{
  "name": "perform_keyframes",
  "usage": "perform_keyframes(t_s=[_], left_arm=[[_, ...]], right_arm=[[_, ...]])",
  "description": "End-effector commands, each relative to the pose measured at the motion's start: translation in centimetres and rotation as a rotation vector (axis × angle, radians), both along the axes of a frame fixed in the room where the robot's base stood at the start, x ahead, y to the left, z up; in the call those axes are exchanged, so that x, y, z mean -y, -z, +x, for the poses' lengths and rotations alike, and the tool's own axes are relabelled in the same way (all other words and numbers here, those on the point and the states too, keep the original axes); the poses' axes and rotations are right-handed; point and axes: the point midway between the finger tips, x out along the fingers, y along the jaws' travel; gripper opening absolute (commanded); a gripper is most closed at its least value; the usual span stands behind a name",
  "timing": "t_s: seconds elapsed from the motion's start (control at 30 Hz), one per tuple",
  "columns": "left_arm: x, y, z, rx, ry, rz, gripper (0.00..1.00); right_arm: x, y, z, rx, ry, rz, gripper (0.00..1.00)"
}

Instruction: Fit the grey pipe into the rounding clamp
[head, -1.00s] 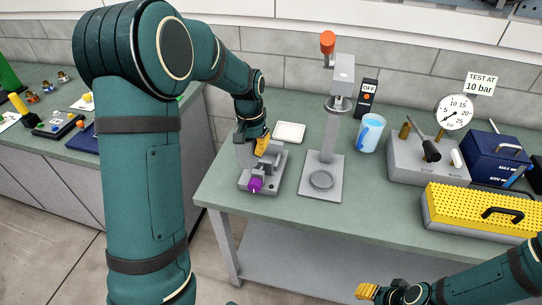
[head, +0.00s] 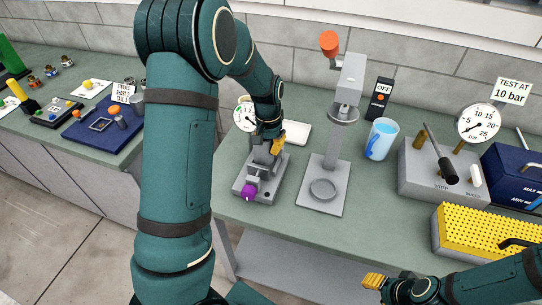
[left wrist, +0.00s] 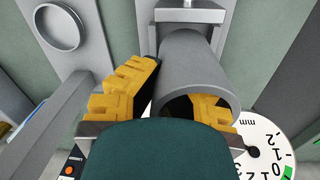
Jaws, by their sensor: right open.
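The rounding clamp (head: 250,188), grey with a purple knob (head: 247,193), stands near the bench's left end. In the left wrist view the grey pipe (left wrist: 188,65) shows its open end, and its far end lies between grey clamp parts (left wrist: 190,14). I cannot tell how deep it sits. My left gripper (head: 278,140) is over the back of the clamp. Its yellow fingers (left wrist: 165,98) are closed on the pipe's wall, one outside at the left, one showing within the open end. My right gripper (head: 374,282) is open and empty at the lower right, away from the clamp.
A grey lever stand (head: 345,120) with an orange knob stands right of the clamp. Behind are a white tray (head: 297,133) and a dial (head: 246,117). The bench's front middle is clear.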

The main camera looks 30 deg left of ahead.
Motion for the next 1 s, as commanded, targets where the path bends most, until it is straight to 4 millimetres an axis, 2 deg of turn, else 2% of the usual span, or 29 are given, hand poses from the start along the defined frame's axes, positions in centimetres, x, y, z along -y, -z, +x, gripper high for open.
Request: perform_keyframes(t_s=[0.3, 0.7, 0.8, 1.0], left_arm=[[0.0, 3.6, -0.1, -0.002, 0.000, 0.000, 0.00], [0.0, 4.1, 0.0, 0.001, 0.000, 0.000, 0.00], [0.0, 4.0, 0.0, 0.000, 0.000, 0.000, 0.34], [0.0, 4.0, 0.0, 0.000, 0.000, 0.000, 0.34]], right_arm=[[0.0, 0.3, 0.0, 0.000, 0.000, -0.001, 0.47], [0.0, 0.6, 0.0, 0.000, 0.000, -0.001, 0.47], [0.0, 0.5, 0.0, 0.000, 0.000, -0.001, 0.47], [0.0, 0.5, 0.0, 0.000, 0.000, -0.001, 0.47]])
